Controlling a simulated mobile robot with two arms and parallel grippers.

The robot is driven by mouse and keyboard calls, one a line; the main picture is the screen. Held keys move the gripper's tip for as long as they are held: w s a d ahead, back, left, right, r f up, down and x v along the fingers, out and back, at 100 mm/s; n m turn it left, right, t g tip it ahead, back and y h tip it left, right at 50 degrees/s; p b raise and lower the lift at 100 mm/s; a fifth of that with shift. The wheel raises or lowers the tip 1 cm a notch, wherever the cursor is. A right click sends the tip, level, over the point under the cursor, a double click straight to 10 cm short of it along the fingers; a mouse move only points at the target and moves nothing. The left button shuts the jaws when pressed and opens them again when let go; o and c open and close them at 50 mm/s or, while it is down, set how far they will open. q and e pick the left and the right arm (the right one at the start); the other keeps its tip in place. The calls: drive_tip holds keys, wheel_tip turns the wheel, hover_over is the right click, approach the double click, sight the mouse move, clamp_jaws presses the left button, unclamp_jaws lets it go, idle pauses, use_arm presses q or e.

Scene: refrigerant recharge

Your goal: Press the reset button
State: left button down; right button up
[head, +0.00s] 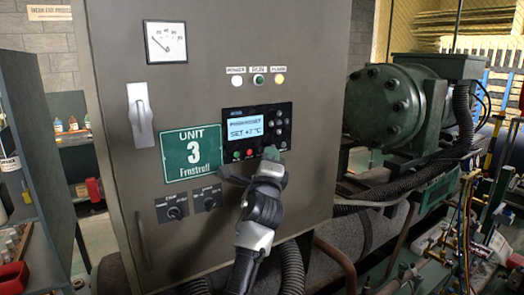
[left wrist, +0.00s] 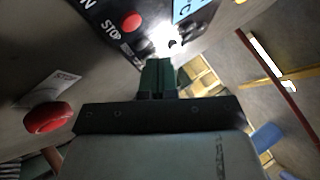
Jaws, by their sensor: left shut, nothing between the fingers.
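The controller panel (head: 258,128) is a black unit with a lit blue display (head: 245,127) on the grey cabinet door. I cannot tell whether the tips touch the panel. The reset button is not clearly visible. My right gripper is not in view.
The cabinet door carries a lever handle (head: 140,115), a green Unit 3 sign (head: 193,152) and two knobs below it. A large red button (left wrist: 47,117) shows at left in the left wrist view. A green compressor (head: 395,105) with hoses stands right of the cabinet.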

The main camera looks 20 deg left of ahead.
use_arm(q)
drive_tip(key=shift+w+a, duration=0.2)
drive_tip(key=shift+a, duration=0.05)
drive_tip(key=shift+w+a, duration=0.15)
drive_tip(key=shift+a, duration=0.1)
idle(0.8)
drive_tip(key=shift+d, duration=0.15)
drive_tip(key=shift+s+d, duration=0.45)
drive_tip(key=shift+d, duration=0.05)
drive_tip(key=s+d, duration=0.1)
drive_tip(key=d, duration=0.1)
drive_tip(key=s+d, duration=0.2)
idle(0.5)
drive_tip(key=shift+a+f, duration=0.1)
idle(0.5)
